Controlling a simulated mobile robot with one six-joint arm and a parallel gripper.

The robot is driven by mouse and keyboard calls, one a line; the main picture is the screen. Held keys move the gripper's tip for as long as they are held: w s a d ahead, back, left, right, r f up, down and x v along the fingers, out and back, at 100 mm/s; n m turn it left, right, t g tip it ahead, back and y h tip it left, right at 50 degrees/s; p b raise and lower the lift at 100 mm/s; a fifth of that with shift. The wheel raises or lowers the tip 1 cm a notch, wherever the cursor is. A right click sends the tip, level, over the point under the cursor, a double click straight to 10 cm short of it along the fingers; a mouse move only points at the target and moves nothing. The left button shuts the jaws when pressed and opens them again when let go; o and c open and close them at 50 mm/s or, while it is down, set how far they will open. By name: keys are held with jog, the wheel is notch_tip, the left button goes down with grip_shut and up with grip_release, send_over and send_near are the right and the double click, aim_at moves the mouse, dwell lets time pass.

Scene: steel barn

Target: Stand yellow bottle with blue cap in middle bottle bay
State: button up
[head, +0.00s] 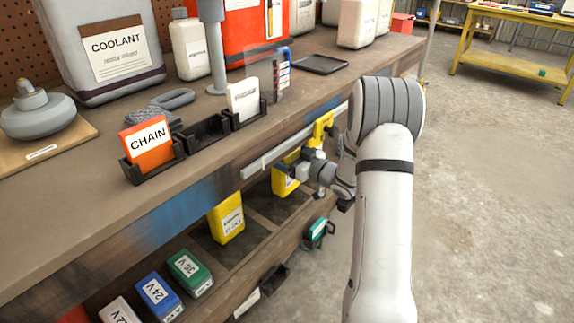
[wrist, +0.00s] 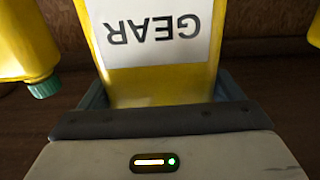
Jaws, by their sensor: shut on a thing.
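The yellow bottle (wrist: 158,84) in my gripper has a white label reading GEAR, upside down in the wrist view. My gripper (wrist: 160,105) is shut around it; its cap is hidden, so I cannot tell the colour. In the head view my gripper (head: 303,168) is at the lower shelf, with the held yellow bottle (head: 283,183) partly hidden behind it. Another yellow bottle (head: 227,218) stands to its left on the shelf. In the wrist view a yellow bottle with a green cap (wrist: 42,86) is at the left. I cannot tell whether the held bottle touches the shelf.
The workbench top (head: 75,215) overhangs the lower shelf. Batteries, including a blue one (head: 158,296) and a green one (head: 190,273), sit at the shelf's lower left. A black bin holds an orange CHAIN box (head: 148,145) above. Open concrete floor (head: 490,190) lies right.

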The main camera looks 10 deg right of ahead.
aim_at(282, 185)
jog(key=shift+f+b, duration=0.6)
jog(key=shift+f, duration=0.75)
jog(key=shift+f, duration=0.2)
jog(key=o, duration=1.9)
